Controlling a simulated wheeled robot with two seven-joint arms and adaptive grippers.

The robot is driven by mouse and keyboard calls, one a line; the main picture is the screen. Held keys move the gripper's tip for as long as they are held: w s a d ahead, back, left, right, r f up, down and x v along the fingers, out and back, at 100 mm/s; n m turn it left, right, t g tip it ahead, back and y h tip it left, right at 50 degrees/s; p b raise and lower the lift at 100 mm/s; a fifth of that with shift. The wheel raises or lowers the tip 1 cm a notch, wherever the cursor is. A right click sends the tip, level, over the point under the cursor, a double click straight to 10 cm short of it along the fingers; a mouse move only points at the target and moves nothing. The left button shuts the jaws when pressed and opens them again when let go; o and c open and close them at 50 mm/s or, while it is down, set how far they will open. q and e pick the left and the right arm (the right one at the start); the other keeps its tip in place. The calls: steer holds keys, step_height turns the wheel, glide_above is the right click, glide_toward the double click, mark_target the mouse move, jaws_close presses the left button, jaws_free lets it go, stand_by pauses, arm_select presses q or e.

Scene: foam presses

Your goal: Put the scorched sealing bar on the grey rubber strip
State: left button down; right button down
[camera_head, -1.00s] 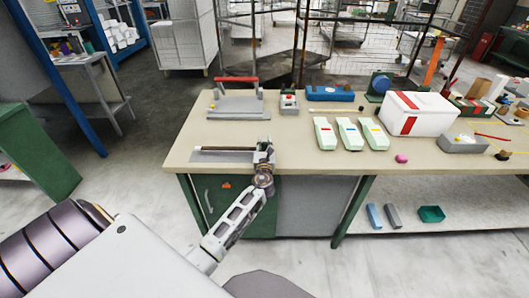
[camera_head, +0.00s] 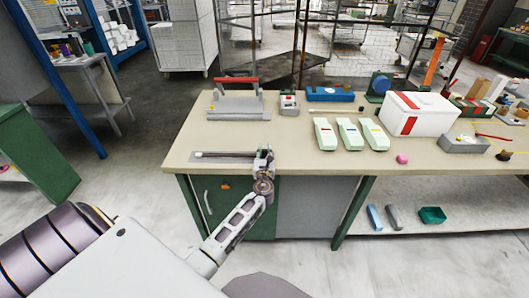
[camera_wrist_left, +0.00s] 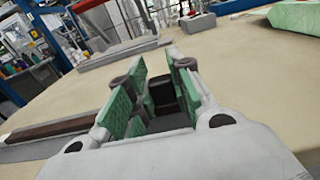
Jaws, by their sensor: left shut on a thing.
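The scorched sealing bar (camera_head: 228,154) is long, thin and dark, with a pale left end. It lies level over the grey rubber strip (camera_head: 208,160) at the bench's front left, roughly in line with it. My left gripper (camera_head: 263,158) is at the bar's right end, shut on it. In the left wrist view the bar (camera_wrist_left: 55,129) runs in from the left, above the strip (camera_wrist_left: 40,150), and a dark part shows between the green pads of the gripper (camera_wrist_left: 158,95). I cannot tell whether the bar touches the strip. My right gripper is not in view.
A grey press with a red handle (camera_head: 238,105) stands behind the strip. The bench top around the strip is clear.

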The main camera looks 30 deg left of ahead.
arm_select(q)
steer(key=c, duration=1.3)
jaws_free()
steer(key=shift+f, duration=0.1)
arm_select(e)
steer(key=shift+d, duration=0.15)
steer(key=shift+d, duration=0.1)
arm_select(q)
steer(key=shift+r, duration=0.2)
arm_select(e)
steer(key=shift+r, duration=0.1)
arm_select(q)
steer(key=v, duration=1.2)
steer(key=shift+f+b, duration=0.1)
steer(key=shift+b, duration=0.2)
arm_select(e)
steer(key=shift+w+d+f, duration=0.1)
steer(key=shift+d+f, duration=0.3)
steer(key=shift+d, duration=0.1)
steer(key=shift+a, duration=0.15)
